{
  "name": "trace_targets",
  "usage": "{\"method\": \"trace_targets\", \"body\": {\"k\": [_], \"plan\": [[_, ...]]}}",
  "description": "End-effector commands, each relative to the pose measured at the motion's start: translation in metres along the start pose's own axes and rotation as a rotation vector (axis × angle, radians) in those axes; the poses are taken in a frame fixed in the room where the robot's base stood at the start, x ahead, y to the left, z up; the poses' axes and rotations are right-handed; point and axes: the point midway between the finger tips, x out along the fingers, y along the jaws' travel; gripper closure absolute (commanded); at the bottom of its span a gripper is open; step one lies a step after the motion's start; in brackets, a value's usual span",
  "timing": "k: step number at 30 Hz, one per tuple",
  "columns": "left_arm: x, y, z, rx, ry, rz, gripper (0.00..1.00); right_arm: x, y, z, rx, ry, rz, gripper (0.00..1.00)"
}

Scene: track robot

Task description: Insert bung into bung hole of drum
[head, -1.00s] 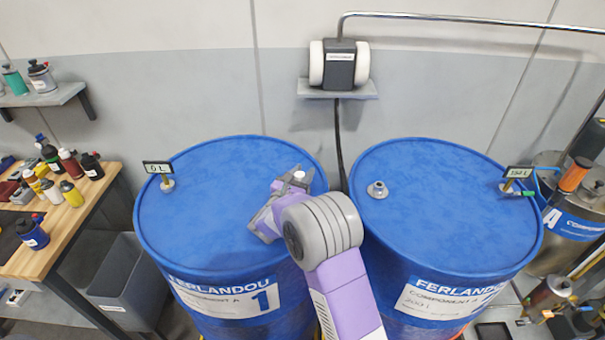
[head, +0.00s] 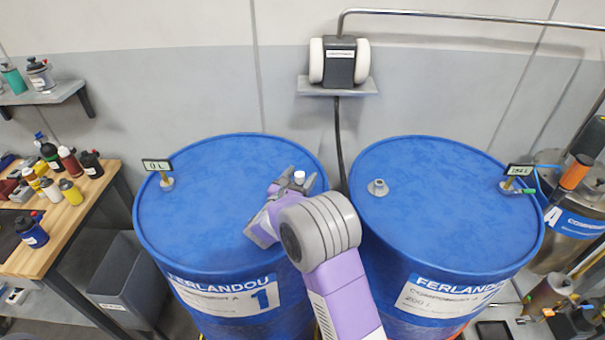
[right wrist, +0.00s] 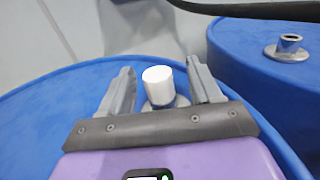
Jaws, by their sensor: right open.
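The white bung (head: 299,175) stands upright on the left blue drum (head: 205,190), near its right rim. In the right wrist view the white bung (right wrist: 158,84) sits in a grey metal collar (right wrist: 165,104), the drum's bung hole fitting; how deep it sits I cannot tell. My right gripper (head: 298,181) is open, with a finger on either side of the bung and gaps visible between; its fingers also show in the right wrist view (right wrist: 160,88). My left gripper is not in view.
The right blue drum (head: 440,200) has an open metal bung fitting (head: 378,188) and a gauge reading about 154 L (head: 520,170). The left drum's gauge (head: 157,165) reads 0 L. A wall shelf (head: 337,87) and overhead pipe lie behind; a wooden bench (head: 85,213) stands left.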

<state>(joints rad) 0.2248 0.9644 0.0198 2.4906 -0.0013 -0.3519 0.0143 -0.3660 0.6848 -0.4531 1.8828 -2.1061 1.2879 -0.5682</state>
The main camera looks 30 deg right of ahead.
Motion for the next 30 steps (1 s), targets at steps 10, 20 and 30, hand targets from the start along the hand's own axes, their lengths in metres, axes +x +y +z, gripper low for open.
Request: {"method": "trace_targets", "body": {"k": [10,20,30], "plan": [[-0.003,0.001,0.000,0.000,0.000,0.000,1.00,-0.053,0.001,-0.001,-0.002,0.004,0.004,0.37],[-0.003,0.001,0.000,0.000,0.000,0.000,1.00,-0.058,0.000,-0.002,-0.002,0.004,0.002,0.37],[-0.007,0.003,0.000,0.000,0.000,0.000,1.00,-0.058,0.000,0.002,-0.001,0.004,0.002,0.37]]}}
